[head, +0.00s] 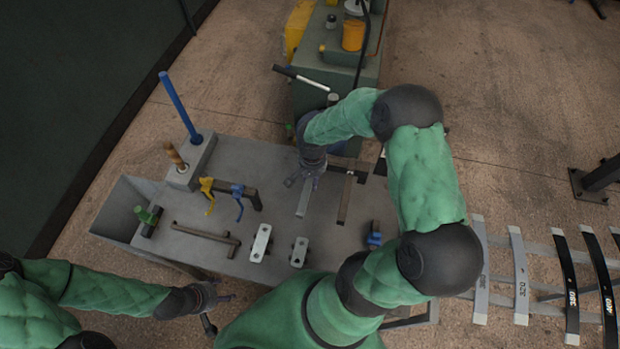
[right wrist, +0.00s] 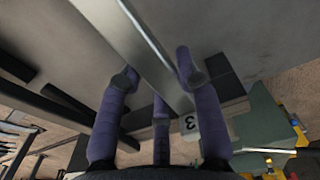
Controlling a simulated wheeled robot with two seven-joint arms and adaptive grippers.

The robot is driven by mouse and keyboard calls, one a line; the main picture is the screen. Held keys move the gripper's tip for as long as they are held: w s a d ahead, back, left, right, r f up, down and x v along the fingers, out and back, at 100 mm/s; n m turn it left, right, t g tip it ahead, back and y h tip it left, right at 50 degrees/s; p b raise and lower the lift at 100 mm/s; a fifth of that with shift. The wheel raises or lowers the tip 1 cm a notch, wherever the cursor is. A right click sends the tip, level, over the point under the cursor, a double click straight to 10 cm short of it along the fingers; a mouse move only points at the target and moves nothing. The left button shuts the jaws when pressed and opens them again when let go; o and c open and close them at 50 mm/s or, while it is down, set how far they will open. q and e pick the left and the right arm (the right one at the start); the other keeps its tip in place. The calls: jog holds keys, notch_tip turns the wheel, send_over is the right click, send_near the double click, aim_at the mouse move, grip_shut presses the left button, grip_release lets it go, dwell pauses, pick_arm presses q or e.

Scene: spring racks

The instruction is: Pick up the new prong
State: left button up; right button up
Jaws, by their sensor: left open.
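A flat pale grey metal bar (head: 303,200) lies on the grey workbench below my right gripper; nothing in view labels it as the new prong. In the right wrist view the bar (right wrist: 140,42) runs between the purple fingers, with a "3" on its near end. My right gripper (head: 308,180) reaches down over the bench with its fingers (right wrist: 157,80) on both sides of the bar. Whether they press on it I cannot tell. My left gripper (head: 222,297) is open and empty at the bench's front edge, away from the bar.
The workbench (head: 215,222) also holds two pale plates (head: 260,243) (head: 299,252), a dark L-shaped bar (head: 205,235), yellow and blue clamps (head: 237,195) and a blue rod (head: 180,106). A green machine (head: 337,77) stands behind. A rack of numbered springs (head: 520,275) is at right.

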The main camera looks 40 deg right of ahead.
grip_shut()
notch_tip(320, 180, up, 10)
jog(key=shift+r+p, duration=0.1)
jog(key=shift+p, duration=0.6)
jog(key=shift+o, duration=0.5)
grip_release()
grip_shut()
jog(key=shift+s+a, duration=1)
jog(key=shift+a, duration=0.3)
jog(key=shift+s+a, duration=1.05)
jog(key=shift+a, duration=0.25)
jog(key=shift+s+a, duration=1)
jog(key=shift+a, duration=0.3)
